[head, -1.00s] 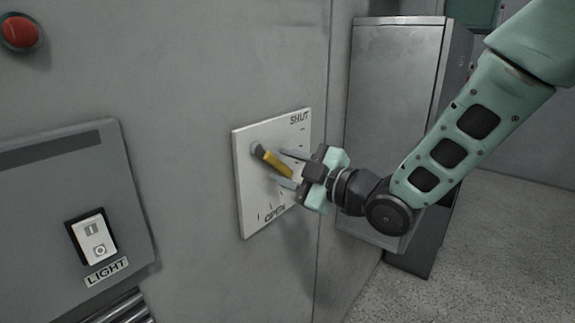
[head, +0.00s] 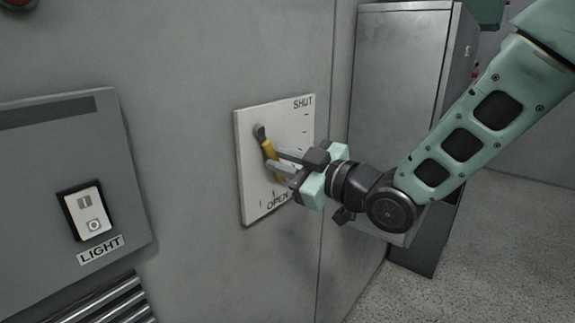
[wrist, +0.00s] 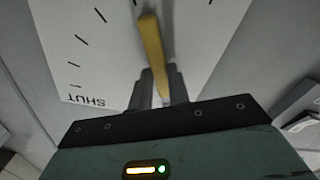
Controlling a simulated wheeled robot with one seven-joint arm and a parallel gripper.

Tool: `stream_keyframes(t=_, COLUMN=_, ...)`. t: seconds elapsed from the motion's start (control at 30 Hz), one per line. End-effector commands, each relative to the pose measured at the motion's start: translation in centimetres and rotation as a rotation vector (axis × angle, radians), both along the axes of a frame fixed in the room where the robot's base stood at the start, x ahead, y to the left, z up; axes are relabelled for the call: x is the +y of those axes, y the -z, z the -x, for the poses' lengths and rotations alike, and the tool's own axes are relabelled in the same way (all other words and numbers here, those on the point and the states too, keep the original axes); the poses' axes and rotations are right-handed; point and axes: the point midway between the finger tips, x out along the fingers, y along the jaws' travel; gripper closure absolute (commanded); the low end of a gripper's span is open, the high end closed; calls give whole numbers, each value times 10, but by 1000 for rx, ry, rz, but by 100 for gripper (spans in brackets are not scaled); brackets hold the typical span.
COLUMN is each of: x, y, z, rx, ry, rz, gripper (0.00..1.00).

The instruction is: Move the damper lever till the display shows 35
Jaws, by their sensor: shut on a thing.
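The damper lever (head: 267,147) has a yellow grip on a dark pivot. It is mounted on a white plate (head: 246,185) with tick marks, SHUT at the top right and OPEN at the bottom. The lever points down and slightly right, nearer to OPEN than to SHUT. My gripper (head: 274,163) is shut on the lever's yellow grip. In the wrist view the lever (wrist: 151,50) runs down between the two fingers (wrist: 161,90), which hide its end. No display with a number shows in either view.
A grey panel with a LIGHT switch (head: 88,212) is on the wall at left. Metal pipes (head: 110,303) run below it. A grey metal cabinet (head: 398,85) stands right of the plate, behind my arm. Bare floor (head: 500,250) shows at right.

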Motion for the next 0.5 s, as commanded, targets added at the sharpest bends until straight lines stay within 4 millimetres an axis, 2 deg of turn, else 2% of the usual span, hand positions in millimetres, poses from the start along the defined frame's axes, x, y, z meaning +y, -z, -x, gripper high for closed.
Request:
stream_keyframes(t=0.23, x=0, y=0, z=0, rx=2, ry=0, rz=0, gripper=100)
stream_keyframes(t=0.27, x=0, y=0, z=0, rx=2, ry=0, rz=0, gripper=77)
stream_keyframes(t=0.3, x=0, y=0, z=0, rx=2, ry=0, rz=0, gripper=66)
stream_keyframes(t=0.33, x=0, y=0, z=0, rx=2, ry=0, rz=0, gripper=60)
stream_keyframes(t=0.5, x=0, y=0, z=0, rx=2, ry=0, rz=0, gripper=60)
